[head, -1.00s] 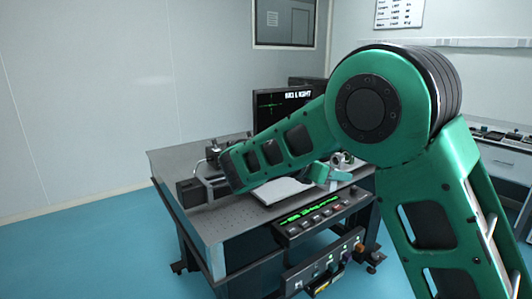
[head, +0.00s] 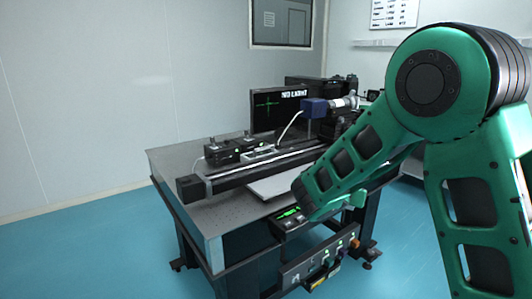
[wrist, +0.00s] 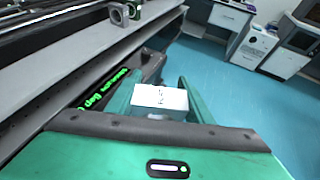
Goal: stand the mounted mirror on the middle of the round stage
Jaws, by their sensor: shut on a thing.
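The gripper is over the front edge of the optical table, beside the panel with green lettering (wrist: 104,88). In the head view my forearm hides most of the gripper. I cannot make out the round stage in either view.
The optical table (head: 200,217) carries a long rail with dark devices (head: 235,150), a blue box (head: 315,107) and a monitor (head: 268,103). A pale flat board (head: 275,188) lies in front of the rail. Blue floor is open.

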